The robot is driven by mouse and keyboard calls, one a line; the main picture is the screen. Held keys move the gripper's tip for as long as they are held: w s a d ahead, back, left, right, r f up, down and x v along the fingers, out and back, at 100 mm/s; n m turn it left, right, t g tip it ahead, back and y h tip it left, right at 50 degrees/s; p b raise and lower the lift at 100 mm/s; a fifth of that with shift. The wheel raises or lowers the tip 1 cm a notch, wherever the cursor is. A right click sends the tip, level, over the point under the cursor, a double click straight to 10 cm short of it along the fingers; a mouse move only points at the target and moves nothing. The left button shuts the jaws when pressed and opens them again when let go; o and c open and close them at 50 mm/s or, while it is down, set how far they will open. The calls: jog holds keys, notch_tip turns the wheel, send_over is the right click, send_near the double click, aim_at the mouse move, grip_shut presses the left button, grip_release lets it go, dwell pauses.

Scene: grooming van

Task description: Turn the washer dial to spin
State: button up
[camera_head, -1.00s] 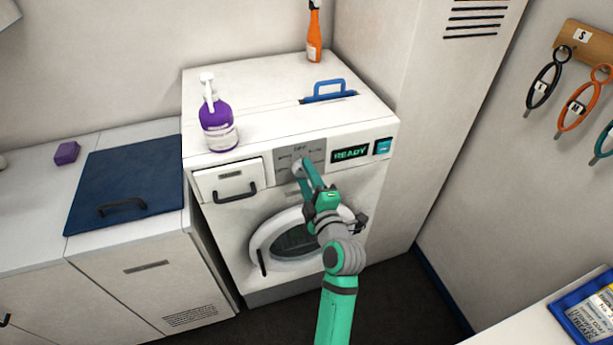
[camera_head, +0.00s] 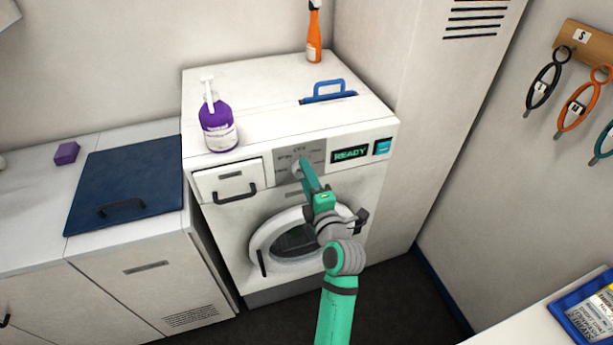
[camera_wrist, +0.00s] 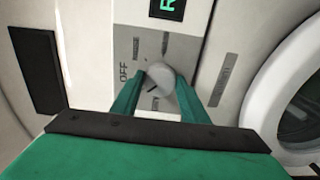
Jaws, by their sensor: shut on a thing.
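The washer (camera_head: 350,185) is white with a round door, and its green display (camera_head: 351,154) reads READY. The round grey-white dial (camera_wrist: 160,77) sits on a grey label panel (camera_head: 317,149) left of the display. My gripper (camera_head: 299,170) reaches up to this panel. In the wrist view my gripper (camera_wrist: 158,88) has a green finger on each side of the dial and is shut on it. A dark pointer mark shows on the dial. The label OFF is legible beside it; the other labels are too small or blurred to read surely.
A purple pump bottle (camera_head: 217,122) stands on the washer top at the left, with an orange spray bottle (camera_head: 314,38) at the back. The drawer handle (camera_head: 236,194) and round door (camera_head: 290,240) jut out near my arm.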

jog(key=o, duration=1.1)
jog(key=shift+c, duration=0.2)
jog(key=shift+s, duration=0.1)
jog(key=v, duration=1)
jog(key=shift+s, duration=0.35)
jog(key=shift+d, duration=0.1)
jog(key=s+f+m+g+h, duration=0.2)
jog(key=s+f+m+h, duration=0.4)
jog(key=s+f+m, duration=0.9)
jog(key=s+a+m, duration=0.1)
jog(key=s+m, duration=0.2)
jog(key=s, duration=0.8)
jog(key=s+a+m, duration=0.2)
jog(key=s+m, duration=0.1)
jog(key=s, duration=0.8)
jog(key=shift+s+a+r+m, duration=0.25)
jog(key=shift+s+a+m, duration=0.05)
jog(key=shift+a, duration=0.05)
